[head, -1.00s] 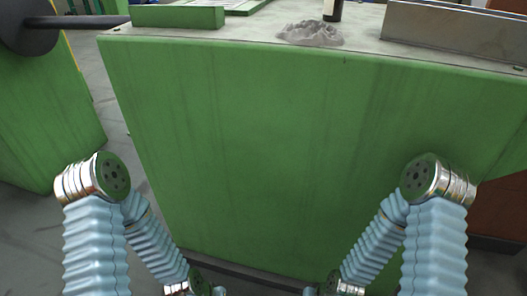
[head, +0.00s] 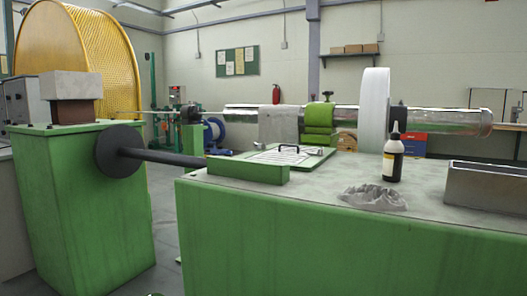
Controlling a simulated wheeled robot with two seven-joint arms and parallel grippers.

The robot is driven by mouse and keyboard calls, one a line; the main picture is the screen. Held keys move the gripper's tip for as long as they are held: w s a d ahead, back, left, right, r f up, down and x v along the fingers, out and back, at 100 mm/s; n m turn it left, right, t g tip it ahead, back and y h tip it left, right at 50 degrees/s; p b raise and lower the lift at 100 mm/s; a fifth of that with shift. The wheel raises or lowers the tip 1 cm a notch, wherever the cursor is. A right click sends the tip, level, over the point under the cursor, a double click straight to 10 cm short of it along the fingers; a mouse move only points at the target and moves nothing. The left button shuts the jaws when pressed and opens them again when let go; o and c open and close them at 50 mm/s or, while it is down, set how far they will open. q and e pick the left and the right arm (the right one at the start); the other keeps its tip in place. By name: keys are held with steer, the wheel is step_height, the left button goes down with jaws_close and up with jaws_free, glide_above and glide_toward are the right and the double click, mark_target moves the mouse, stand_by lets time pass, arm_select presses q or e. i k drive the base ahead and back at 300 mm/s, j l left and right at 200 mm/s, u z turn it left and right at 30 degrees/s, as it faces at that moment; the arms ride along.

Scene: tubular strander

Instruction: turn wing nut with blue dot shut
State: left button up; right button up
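I cannot make out a wing nut or a blue dot anywhere in the head view. The long shiny tube (head: 449,120) of the machine runs across the back, with a white ring (head: 374,112) around it and a green clamp-like block (head: 319,117) on it. Any small fasteners there are too small to tell. Neither of my grippers is in view.
A green bench (head: 330,240) fills the front right. On its grey top are a dark bottle (head: 392,155), a crumpled grey cloth (head: 375,197) and a metal box (head: 487,187). A black bar with a round disc (head: 120,150) sticks out at left. A yellow wheel (head: 80,60) stands behind.

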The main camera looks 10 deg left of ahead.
mark_target(259, 147)
steer(key=j+z, duration=0.2)
steer(key=j, duration=0.3)
steer(key=j+z, duration=0.2)
steer(key=j, duration=0.3)
steer(key=j+z, duration=0.25)
steer(key=j, duration=0.25)
steer(key=j+z, duration=0.2)
steer(key=j, duration=0.25)
steer(key=k+j+z, duration=0.2)
steer(key=j, duration=0.3)
steer(key=k+j+z, duration=0.2)
steer(key=j, duration=0.25)
steer(key=j+z, duration=0.45)
steer(key=j, duration=0.5)
steer(key=j+z, duration=0.45)
steer(key=j, duration=0.45)
steer(key=i+j+z, duration=0.15)
steer(key=j+z, duration=0.2)
steer(key=j, duration=0.4)
steer(key=j+z, duration=0.35)
steer(key=j, duration=0.4)
steer(key=j+z, duration=0.35)
steer(key=j, duration=0.45)
steer(key=k+j+z, duration=0.15)
steer(key=j, duration=0.2)
steer(key=k+j+z, duration=0.15)
steer(key=j, duration=0.15)
steer(key=i+l, duration=0.1)
steer(key=i, duration=0.25)
steer(key=u, duration=0.05)
